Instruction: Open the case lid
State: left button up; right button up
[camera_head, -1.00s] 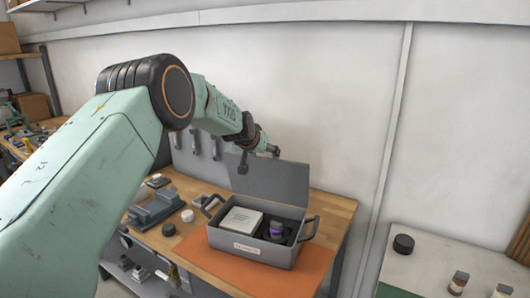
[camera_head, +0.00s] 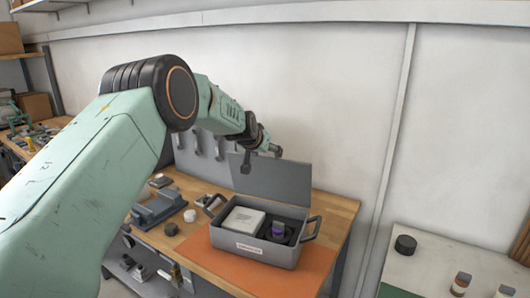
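The grey case (camera_head: 262,252) stands on an orange mat on the wooden workbench. Its lid (camera_head: 270,178) stands up at the back, raised open. Inside the case are a white box (camera_head: 243,220) and a dark round item with a purple part (camera_head: 279,231). My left gripper (camera_head: 261,156) is above and behind the case, near the lid's upper left edge. It is dark and small in the view. I cannot tell whether it touches the lid or how its fingers stand. My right gripper is not in view.
On the workbench (camera_head: 335,208) left of the case are a grey fixture (camera_head: 158,208), a white round piece (camera_head: 190,215) and a black knob (camera_head: 171,229). A wall with hanging tools is behind. Another table at right holds a black puck (camera_head: 405,245) and small bottles.

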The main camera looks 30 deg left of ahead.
pick_arm(q)
jog(key=shift+r, duration=0.1)
jog(key=o, duration=1.4)
jog(key=shift+c, duration=0.2)
jog(key=shift+s, duration=0.15)
jog(key=v, duration=1.2)
jog(key=d+x, duration=0.1)
jog(key=x, duration=0.6)
jog(key=shift+a, duration=0.5)
dwell(0.3)
jog(key=shift+w+f, duration=0.2)
jog(key=shift+w, duration=0.15)
